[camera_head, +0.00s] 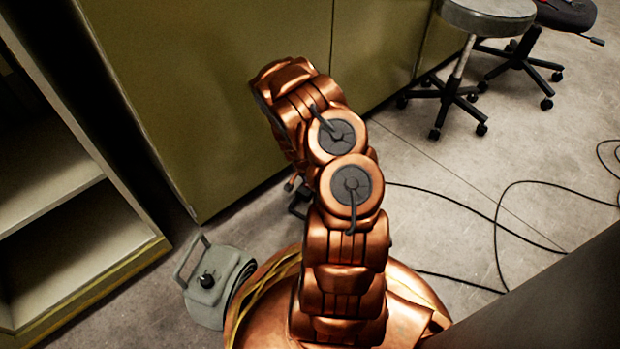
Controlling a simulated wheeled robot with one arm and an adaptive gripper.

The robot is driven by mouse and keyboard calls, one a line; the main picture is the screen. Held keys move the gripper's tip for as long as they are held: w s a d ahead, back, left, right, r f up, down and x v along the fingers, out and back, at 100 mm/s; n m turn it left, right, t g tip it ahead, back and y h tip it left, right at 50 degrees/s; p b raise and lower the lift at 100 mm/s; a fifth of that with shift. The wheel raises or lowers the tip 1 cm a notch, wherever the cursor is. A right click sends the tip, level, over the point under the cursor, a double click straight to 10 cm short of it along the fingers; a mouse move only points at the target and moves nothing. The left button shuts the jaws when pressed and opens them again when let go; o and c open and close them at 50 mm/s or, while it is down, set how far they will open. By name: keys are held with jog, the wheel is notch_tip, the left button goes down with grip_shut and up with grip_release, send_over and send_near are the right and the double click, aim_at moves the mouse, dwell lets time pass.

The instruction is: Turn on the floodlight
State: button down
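A grey unit (207,304) with a carrying handle and a black knob on top stands on the floor at the lower left. It may be the floodlight; its front face is turned out of sight and I see no light coming from it. My copper arm rises through the middle of the view and bends downward at its far end. A small dark part of what looks like my gripper (299,199) shows behind the arm, to the right of the grey unit and apart from it. The arm hides most of the gripper, so its fingers are not clear.
An open shelf (60,220) stands at the left. Olive cabinets (210,90) line the back. Wheeled stools (487,14) stand at the upper right. Black cables (497,225) lie across the floor on the right. A dark surface (545,300) fills the lower right corner.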

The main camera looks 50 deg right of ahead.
aim_at(305, 190)
jog(key=c, duration=1)
grip_release()
jog(key=shift+o, duration=0.2)
jog(key=shift+r, duration=0.45)
jog(key=v, duration=1.1)
jog(key=shift+a, duration=0.1)
